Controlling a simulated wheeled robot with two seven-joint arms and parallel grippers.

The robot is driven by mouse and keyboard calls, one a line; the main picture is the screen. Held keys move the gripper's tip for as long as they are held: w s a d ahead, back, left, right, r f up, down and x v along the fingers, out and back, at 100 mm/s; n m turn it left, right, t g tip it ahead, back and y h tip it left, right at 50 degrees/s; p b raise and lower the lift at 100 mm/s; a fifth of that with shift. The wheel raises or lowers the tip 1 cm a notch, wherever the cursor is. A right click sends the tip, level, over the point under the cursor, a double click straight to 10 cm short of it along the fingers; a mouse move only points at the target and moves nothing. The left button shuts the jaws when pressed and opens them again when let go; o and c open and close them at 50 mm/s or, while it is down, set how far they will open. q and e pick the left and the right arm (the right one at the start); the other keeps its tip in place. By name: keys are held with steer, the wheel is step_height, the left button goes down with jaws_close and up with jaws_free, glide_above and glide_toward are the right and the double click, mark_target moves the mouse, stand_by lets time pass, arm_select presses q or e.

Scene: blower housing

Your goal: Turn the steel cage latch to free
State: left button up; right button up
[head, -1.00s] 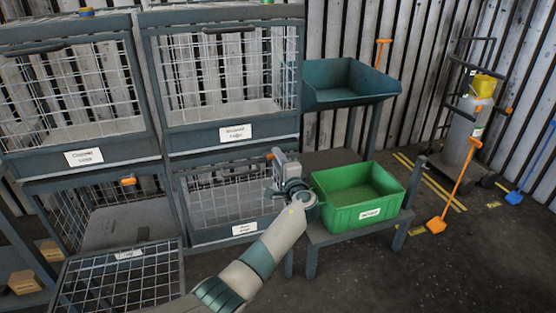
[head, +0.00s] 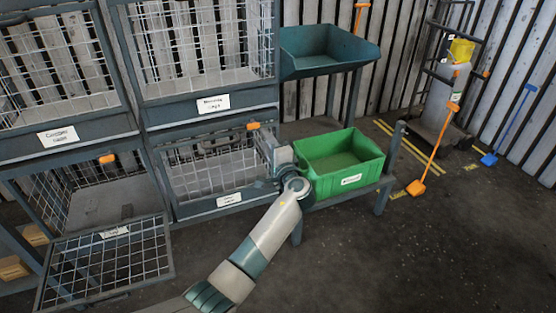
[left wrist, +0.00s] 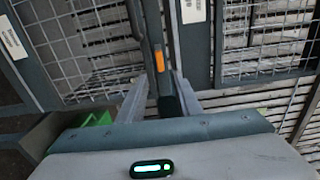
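The lower middle cage (head: 228,200) has a wire front that stands shut, with a white label too small to read. Its orange latch (head: 253,126) sits at the top right of that front. My left gripper (head: 272,150) is just right of and below the latch. In the left wrist view the orange latch (left wrist: 158,60) lies on a dark bar, beyond the fingers. My left gripper (left wrist: 160,100) is open there, with its two pale fingers apart on either side of the dark bar's end. Contact cannot be told. My right gripper is not in view.
The lower left cage has its wire door (head: 110,265) hanging open, and an orange latch (head: 107,158) above it. A green bin (head: 340,165) stands on a low bench right beside my wrist. A teal tray (head: 328,50) is behind. Floor at front right is clear.

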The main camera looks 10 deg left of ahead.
arm_select(q)
steer(key=v, duration=0.9)
steer(key=shift+s+d, duration=0.15)
steer(key=shift+s, duration=0.05)
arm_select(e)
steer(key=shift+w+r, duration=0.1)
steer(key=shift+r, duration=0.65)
